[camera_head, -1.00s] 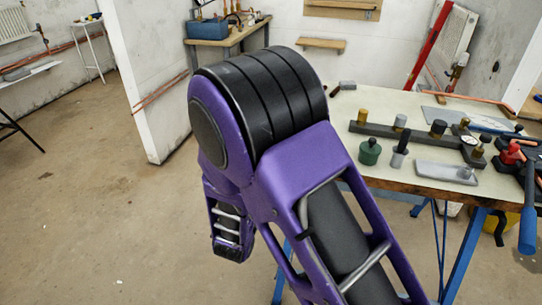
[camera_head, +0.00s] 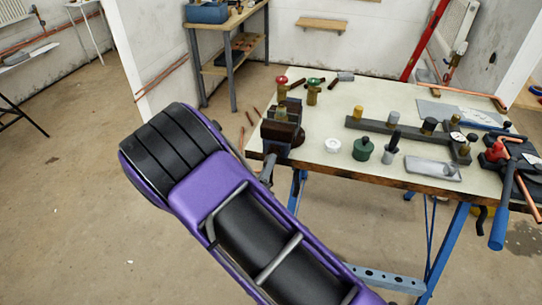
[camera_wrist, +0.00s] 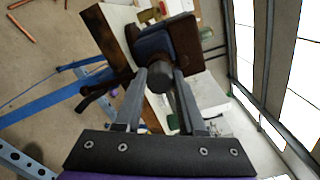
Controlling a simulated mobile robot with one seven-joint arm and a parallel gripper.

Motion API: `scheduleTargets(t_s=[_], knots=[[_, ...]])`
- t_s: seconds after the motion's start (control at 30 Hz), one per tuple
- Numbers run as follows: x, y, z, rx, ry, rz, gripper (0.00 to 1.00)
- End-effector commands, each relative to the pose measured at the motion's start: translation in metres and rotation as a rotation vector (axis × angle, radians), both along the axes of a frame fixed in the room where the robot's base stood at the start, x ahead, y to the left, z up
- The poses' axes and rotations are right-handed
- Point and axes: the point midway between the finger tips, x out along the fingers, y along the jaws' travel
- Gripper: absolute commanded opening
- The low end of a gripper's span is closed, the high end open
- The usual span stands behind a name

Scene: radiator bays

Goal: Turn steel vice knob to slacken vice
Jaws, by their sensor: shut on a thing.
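The vice is a dark block with brown parts, mounted at the near left corner of the workbench; it shows in the head view (camera_head: 282,133) and in the wrist view (camera_wrist: 172,42). Its round grey steel knob (camera_wrist: 157,78) faces the wrist camera. My gripper (camera_wrist: 158,84) has one grey finger on each side of the knob and is shut on it. In the head view my purple arm hides most of the gripper, so the grip itself cannot be made out there.
Two brass valves, one with a red handle (camera_head: 282,88) and one with a green handle (camera_head: 313,90), stand behind the vice. A dark bar with fittings (camera_head: 400,133), a green pot (camera_head: 363,149) and a grey tray (camera_head: 432,169) occupy the workbench (camera_head: 325,174).

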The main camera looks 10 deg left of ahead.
Motion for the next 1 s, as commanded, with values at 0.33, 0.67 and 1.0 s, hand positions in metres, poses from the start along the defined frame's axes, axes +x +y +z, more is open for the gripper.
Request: scheduleTargets(t_s=[0.33,0.67,1.0], knots=[[0.0013,0.0008,0.0013,-0.493,0.034,0.001,0.0],[0.0017,0.0009,0.0018,-0.949,0.07,0.0,0.0],[0.0028,0.0001,0.0027,-1.066,0.078,-0.004,0.0]])
